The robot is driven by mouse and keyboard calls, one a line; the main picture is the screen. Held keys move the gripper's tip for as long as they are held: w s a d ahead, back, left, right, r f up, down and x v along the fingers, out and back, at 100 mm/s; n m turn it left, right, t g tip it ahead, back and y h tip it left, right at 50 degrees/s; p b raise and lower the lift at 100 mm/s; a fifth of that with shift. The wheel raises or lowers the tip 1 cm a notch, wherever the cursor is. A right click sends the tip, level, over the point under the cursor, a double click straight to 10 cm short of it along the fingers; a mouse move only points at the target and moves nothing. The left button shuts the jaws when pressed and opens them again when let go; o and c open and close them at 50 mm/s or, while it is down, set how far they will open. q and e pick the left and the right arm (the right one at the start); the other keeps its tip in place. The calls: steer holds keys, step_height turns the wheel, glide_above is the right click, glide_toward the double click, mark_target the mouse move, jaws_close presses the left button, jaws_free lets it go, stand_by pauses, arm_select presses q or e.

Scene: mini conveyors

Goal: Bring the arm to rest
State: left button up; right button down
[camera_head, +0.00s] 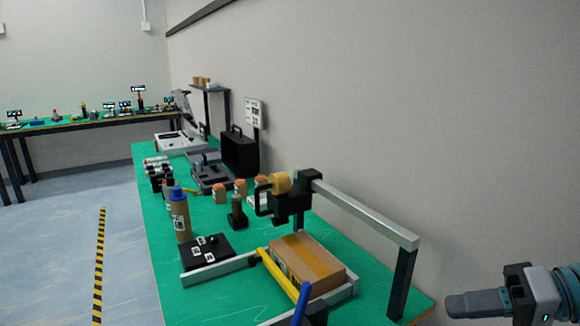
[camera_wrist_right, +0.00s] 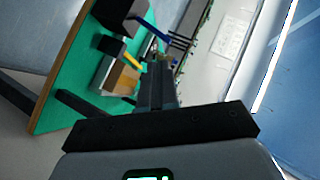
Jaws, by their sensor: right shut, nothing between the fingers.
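My right gripper (camera_head: 452,305) is at the lower right of the head view, out past the right edge of the green bench. Its fingers are shut together with nothing between them, and they point left. In the right wrist view the shut fingers (camera_wrist_right: 157,85) show at the middle, with the bench tilted behind them. The gripper touches nothing that I can see. My left gripper is in neither view.
The green bench (camera_head: 155,235) carries a cardboard box (camera_head: 312,262) beside a yellow bar, under a metal frame (camera_head: 365,212). A brown bottle with a blue cap (camera_head: 180,215) and a black case (camera_head: 238,152) stand farther back.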

steer(key=w+a+f+m+g+h+p, duration=0.1)
steer(key=a+f+m+h, duration=0.1)
steer(key=f, duration=1.1)
steer(key=w+a+f+m+g+h+p, duration=0.1)
steer(key=a+f+m+h+p, duration=0.15)
steer(key=f, duration=1.05)
steer(key=s+a+f+h, duration=0.1)
steer(key=s+a+f, duration=0.2)
steer(key=s+f, duration=0.2)
steer(key=s+a+f+n+g+h+p, duration=0.1)
steer(key=s+a+f, duration=0.1)
steer(key=s+f, duration=0.4)
steer(key=s+a+f+g+h+p, duration=0.1)
steer(key=s+a+f+h, duration=0.1)
steer(key=s+f, duration=0.3)
step_height(320, 180, down, 2)
steer(key=shift+s+a+f, duration=0.1)
steer(key=shift+s+a, duration=0.15)
steer(key=shift+a, duration=0.55)
steer(key=shift+n, duration=0.25)
